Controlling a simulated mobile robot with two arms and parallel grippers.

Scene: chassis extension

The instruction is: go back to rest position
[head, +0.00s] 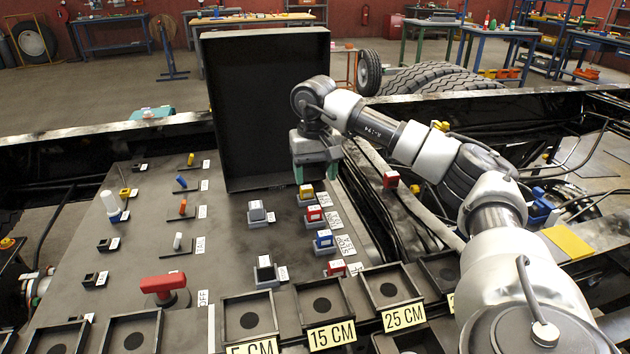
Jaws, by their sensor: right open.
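My right gripper (316,172) is in the upper middle of the head view, at the end of my right arm, which comes in from the right. It points down above the far part of the grey panel (150,250), just in front of the raised black lid (268,100). A yellow-topped switch (306,192) sits just below it; I cannot tell whether they touch. The gripper is open, and I see nothing held in it. My left gripper is not in view.
The panel carries a red rotary handle (163,285), a white knob (110,202), a red button (314,214) and a blue button (324,239). Square trays with labels such as 15 CM (332,335) line the near edge. Black chassis rails and large tires (430,78) lie beyond.

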